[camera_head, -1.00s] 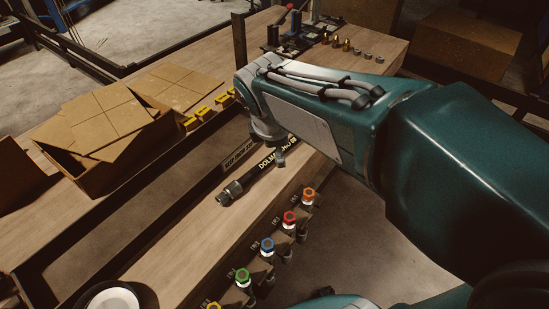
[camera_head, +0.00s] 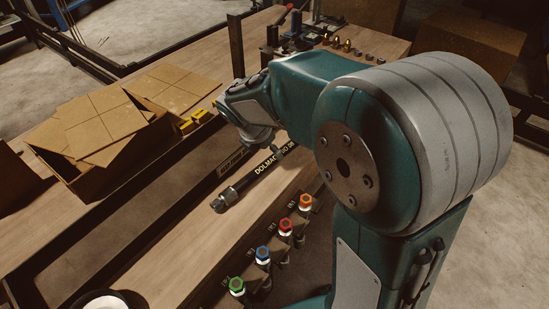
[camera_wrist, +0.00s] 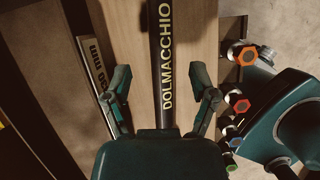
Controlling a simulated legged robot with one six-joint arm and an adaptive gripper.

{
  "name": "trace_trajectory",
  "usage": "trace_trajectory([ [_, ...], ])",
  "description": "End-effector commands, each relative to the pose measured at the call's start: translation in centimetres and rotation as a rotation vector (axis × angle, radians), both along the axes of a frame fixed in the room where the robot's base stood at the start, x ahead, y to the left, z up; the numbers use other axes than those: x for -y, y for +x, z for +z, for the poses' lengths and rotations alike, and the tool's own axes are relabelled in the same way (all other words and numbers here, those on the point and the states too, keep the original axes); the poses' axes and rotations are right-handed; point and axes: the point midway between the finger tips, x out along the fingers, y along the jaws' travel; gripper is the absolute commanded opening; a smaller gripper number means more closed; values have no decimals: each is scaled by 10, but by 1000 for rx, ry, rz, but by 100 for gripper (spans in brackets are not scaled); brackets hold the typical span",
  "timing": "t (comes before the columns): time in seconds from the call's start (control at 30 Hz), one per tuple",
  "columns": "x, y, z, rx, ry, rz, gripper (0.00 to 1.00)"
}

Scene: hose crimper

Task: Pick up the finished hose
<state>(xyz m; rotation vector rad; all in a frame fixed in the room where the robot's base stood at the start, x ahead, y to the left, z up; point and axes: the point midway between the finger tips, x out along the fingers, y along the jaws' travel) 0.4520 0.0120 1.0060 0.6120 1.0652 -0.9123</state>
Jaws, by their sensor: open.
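In the wrist view the hose (camera_wrist: 164,60) runs up the picture between the fingers of my gripper (camera_wrist: 163,85). The fingers are spread wide on both sides of it with gaps, not touching it. In the head view my gripper (camera_head: 277,150) is small and partly hidden over the hose.
Coloured hex fittings, orange (camera_head: 305,201), red (camera_head: 286,225), blue (camera_head: 262,252) and green (camera_head: 237,284), stand along the bench's front edge. An open cardboard box (camera_head: 80,180) is at left. A labelled strip (camera_wrist: 95,60) lies beside the hose. Small brass parts (camera_head: 346,45) stand at the back.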

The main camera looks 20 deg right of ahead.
Motion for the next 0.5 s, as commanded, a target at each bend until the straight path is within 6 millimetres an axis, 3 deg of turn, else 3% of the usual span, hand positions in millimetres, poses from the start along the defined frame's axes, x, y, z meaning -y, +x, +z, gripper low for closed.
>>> trace_trajectory([
  [0.23,12,5,-36,-4,-2,-1,74],
  [0.5,14,7,-42,-2,-1,-1,74],
])
